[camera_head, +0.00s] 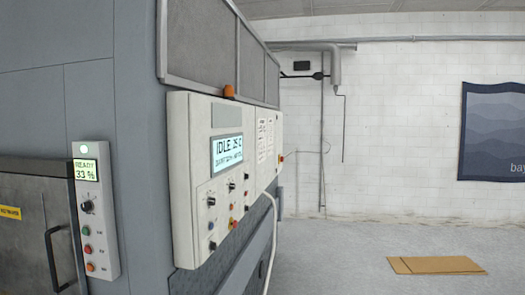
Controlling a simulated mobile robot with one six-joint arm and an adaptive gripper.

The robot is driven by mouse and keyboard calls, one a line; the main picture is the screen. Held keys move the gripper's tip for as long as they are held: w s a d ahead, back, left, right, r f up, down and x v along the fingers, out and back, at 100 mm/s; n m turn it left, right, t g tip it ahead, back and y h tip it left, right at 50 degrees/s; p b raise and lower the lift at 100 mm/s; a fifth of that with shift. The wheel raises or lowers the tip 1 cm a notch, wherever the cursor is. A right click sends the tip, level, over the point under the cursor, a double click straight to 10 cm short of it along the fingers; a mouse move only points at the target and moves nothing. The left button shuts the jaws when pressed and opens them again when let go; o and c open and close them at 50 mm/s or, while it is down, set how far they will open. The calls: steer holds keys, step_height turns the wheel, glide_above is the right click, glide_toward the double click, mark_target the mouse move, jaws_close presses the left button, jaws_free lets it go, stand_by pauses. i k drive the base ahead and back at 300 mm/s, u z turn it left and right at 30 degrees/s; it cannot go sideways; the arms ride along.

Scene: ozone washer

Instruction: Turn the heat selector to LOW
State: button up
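A pale control panel (179,160) is fixed to the side of a large grey machine and is seen at a steep angle. Its display (227,154) reads "IDLE" and what looks like "25 C". Below the display are small dark knobs, one at the left (211,201) and one further right (232,186), with coloured buttons lower down. Their labels are too small to read, so I cannot tell which one is the heat selector or where it points. My gripper is not in view.
A narrow panel (109,225) at the left has a "READY 33 %" screen, a dark knob (87,206) and several buttons. A door handle (54,258) is beside it. A white curved pipe (274,225) runs by the main panel. Flat cardboard (436,265) lies on open floor at right.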

mark_target(211, 202)
steer(key=u, duration=0.1)
steer(key=i, duration=0.95)
steer(key=z, duration=0.1)
